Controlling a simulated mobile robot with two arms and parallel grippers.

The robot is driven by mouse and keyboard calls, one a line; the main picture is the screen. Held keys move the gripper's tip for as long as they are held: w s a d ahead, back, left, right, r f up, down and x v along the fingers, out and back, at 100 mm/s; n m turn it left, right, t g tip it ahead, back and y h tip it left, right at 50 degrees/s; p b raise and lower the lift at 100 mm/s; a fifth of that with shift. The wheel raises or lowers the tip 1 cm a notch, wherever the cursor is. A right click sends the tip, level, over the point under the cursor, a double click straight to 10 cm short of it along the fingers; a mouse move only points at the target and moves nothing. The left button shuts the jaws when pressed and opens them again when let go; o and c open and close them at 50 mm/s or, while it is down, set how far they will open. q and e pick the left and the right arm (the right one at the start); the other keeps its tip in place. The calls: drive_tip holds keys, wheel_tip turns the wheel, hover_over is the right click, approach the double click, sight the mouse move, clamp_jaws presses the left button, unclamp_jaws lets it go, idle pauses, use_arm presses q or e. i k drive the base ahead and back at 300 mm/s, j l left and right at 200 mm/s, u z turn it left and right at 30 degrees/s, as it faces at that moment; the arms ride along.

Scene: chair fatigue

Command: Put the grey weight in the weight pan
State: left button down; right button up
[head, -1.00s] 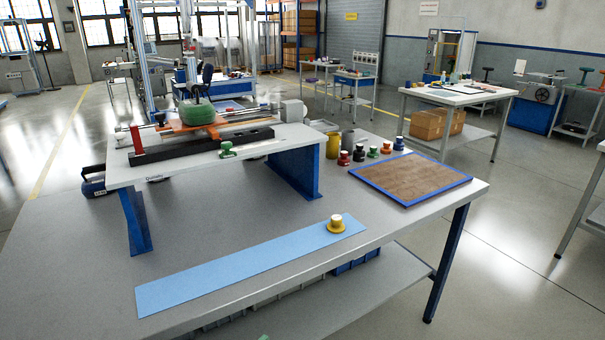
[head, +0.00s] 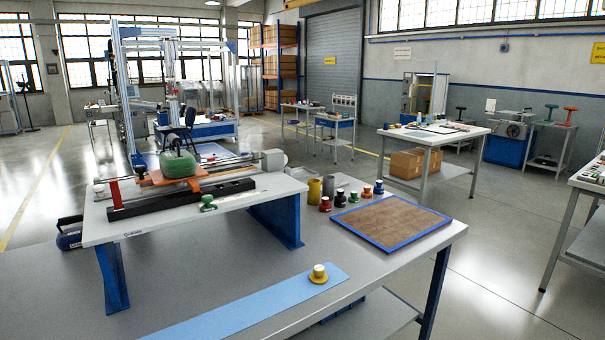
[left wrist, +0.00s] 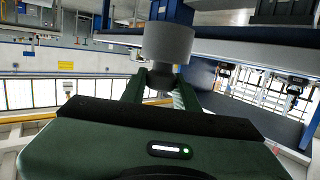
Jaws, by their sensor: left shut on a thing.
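In the left wrist view the grey weight (left wrist: 168,42), a short grey cylinder with a narrower neck, is held between the green fingers of my left gripper (left wrist: 160,78). The gripper is shut on it, and its fingertips are partly hidden by the weight. The view there looks tilted over, with a table edge behind the weight. Neither gripper shows in the head view. I cannot make out the weight pan for certain in either view.
In the head view, a raised white platform (head: 160,218) carries a rig with a green round thing (head: 178,164). Several coloured knobs and a brown blue-edged board (head: 390,221) are at right.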

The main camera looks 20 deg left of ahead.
sight(299, 175)
drive_tip(key=i+l+z, duration=0.15)
drive_tip(key=i+z, duration=0.55)
drive_tip(key=i, duration=0.15)
drive_tip(key=i+z, duration=0.3)
drive_tip(key=i, duration=0.15)
drive_tip(key=i+z, duration=0.25)
drive_tip(key=i, duration=1.45)
drive_tip(key=i+u, duration=0.2)
drive_tip(key=i, duration=0.35)
drive_tip(key=i+l+u, duration=0.2)
drive_tip(key=i, duration=0.35)
drive_tip(key=i+u, duration=0.2)
drive_tip(key=i, duration=0.35)
drive_tip(key=i+u, duration=0.2)
drive_tip(key=u, duration=0.25)
drive_tip(key=i+u, duration=0.2)
drive_tip(key=u, duration=0.3)
drive_tip(key=i+u, duration=0.2)
drive_tip(key=u, duration=0.25)
drive_tip(key=i+l+u, duration=0.15)
drive_tip(key=u, duration=0.3)
drive_tip(key=i+u, duration=0.2)
drive_tip(key=u, duration=0.3)
drive_tip(key=i+l+u, duration=0.15)
drive_tip(key=u, duration=0.3)
drive_tip(key=i+l+u, duration=0.2)
drive_tip(key=u, duration=0.3)
drive_tip(key=i+l+u, duration=0.1)
drive_tip(key=l+u, duration=0.15)
drive_tip(key=u, duration=0.2)
